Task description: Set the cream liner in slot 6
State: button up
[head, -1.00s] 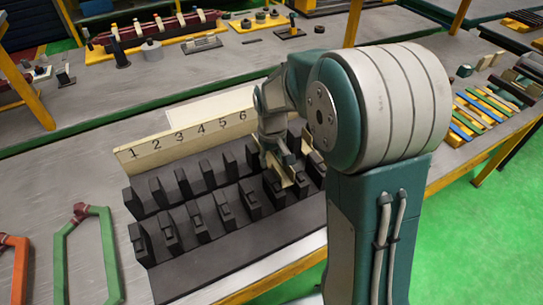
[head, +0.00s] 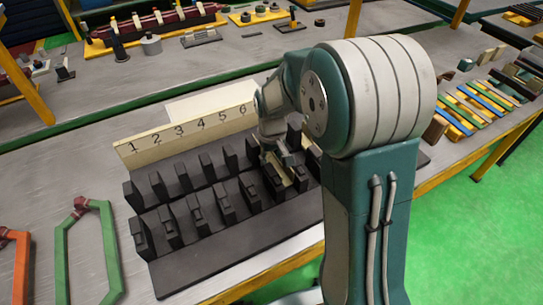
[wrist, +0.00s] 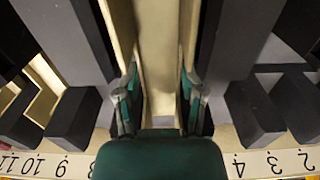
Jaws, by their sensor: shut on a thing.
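The cream liner (wrist: 158,60) is a long channel shape between my gripper's two teal-padded fingers (wrist: 160,98) in the wrist view. My gripper is shut on it. In the head view my gripper (head: 279,156) is down among the dark teeth of the stator block (head: 225,244). Part of the liner (head: 299,176) shows there between two front teeth, just right of the number 6 on the cream number strip (head: 190,138). The liner lies along the gap between dark teeth on both sides. How deep it sits is hidden by my fingers and the teeth.
My arm hides the right end of the block in the head view. Other cream faces (wrist: 45,100) show between teeth at left in the wrist view. A green coil frame (head: 62,250) lies left of the block. Colored strips (head: 475,105) lie at the right.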

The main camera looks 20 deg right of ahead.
jog(key=shift+f, duration=0.8)
dwell(0.9)
jog(key=o, duration=0.9)
jog(key=shift+r, duration=0.9)
jog(key=shift+r, duration=3.7)
jog(key=shift+r, duration=0.1)
